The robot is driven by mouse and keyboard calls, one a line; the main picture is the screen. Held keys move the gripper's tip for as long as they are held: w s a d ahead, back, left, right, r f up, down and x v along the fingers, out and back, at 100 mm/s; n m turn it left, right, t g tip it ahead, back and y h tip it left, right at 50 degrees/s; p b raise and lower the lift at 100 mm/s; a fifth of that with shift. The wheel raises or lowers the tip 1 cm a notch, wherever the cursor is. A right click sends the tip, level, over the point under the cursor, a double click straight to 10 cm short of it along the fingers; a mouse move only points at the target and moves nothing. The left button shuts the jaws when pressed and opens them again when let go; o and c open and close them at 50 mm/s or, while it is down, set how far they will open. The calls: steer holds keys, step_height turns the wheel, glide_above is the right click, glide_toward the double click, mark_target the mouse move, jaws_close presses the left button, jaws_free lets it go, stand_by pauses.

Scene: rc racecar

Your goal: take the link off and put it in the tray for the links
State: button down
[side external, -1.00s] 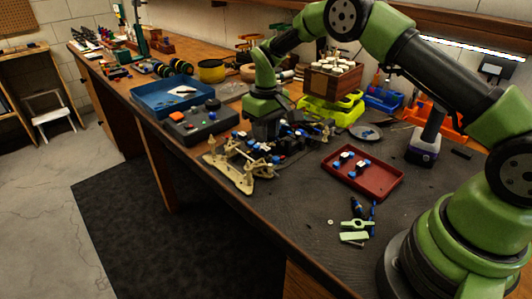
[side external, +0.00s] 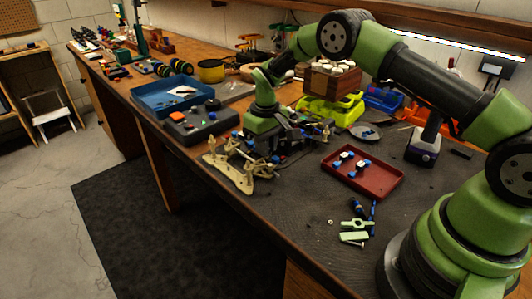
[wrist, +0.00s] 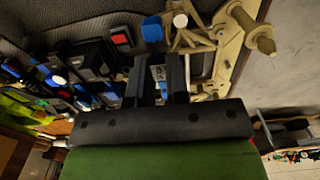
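The partly built car (side external: 240,166), with a beige front end, lies on the bench; its dark middle is under my gripper (side external: 276,144). In the wrist view, my gripper (wrist: 157,70) has its two dark fingers apart over the car. A link with a blue end (wrist: 152,30) shows just beyond the fingertips, and a greyish part lies in the gap between them. I cannot tell whether the fingers touch it. The red tray (side external: 375,191) stands right of the car and holds two small links with blue ends (side external: 346,157).
A blue bin (side external: 160,100) and a grey box with coloured knobs (side external: 192,125) stand left of the car. Light green parts (side external: 355,225) lie before the tray. A drill (side external: 425,140) stands right.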

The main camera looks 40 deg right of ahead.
steer(key=shift+r, duration=0.55)
stand_by(0.4)
steer(key=shift+r, duration=2.05)
